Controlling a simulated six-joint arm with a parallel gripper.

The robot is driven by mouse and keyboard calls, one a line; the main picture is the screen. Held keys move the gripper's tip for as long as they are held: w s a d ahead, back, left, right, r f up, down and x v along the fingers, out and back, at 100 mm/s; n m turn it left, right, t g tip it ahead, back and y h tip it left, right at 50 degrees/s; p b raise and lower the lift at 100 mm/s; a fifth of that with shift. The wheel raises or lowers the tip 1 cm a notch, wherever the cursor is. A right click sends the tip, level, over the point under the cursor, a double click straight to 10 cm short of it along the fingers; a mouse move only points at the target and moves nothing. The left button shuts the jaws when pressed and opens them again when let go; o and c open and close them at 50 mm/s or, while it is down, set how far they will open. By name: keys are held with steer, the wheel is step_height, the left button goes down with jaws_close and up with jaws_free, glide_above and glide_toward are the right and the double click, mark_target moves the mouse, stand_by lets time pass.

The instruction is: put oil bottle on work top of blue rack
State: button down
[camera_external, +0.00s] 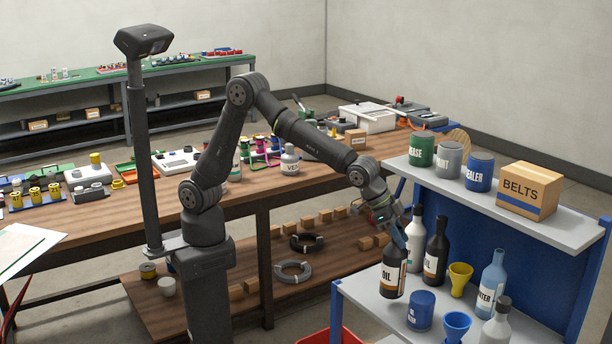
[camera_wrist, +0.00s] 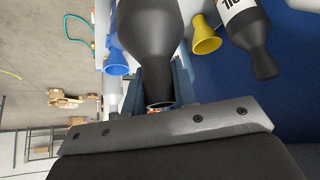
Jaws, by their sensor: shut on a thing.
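The dark oil bottle (camera_external: 391,279), with a white OIL label, hangs upright below my gripper (camera_external: 398,234) in the external view. My gripper is shut on its neck. In the wrist view the dark bottle (camera_wrist: 150,42) has its neck between the two fingers of my gripper (camera_wrist: 160,92). The bottle is at the left part of the pale work top (camera_external: 362,292) of the blue rack (camera_external: 472,232). I cannot tell whether its base touches the surface. A second dark bottle (camera_external: 436,250) stands behind it to the right and also shows in the wrist view (camera_wrist: 252,38).
A blue can (camera_external: 420,311) stands close right of the held bottle. A yellow funnel (camera_external: 459,280), a blue funnel (camera_external: 455,327), a blue bottle (camera_external: 491,283) and a grey bottle (camera_external: 497,326) share the work top. The upper shelf (camera_external: 545,229) overhangs behind, with cans and a BELTS box (camera_external: 530,190).

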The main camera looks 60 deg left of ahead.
steer(key=shift+w, duration=0.2)
steer(key=shift+f, duration=2.15)
steer(key=c, duration=1.2)
jaws_free()
steer(key=shift+f, duration=0.1)
steer(key=shift+o, duration=0.2)
steer(key=shift+s+a+r, duration=0.1)
steer(key=shift+r, duration=0.3)
steer(key=v, duration=1.1)
steer(key=shift+r, duration=0.25)
steer(key=shift+s+a+f, duration=0.1)
steer(key=shift+a, duration=0.05)
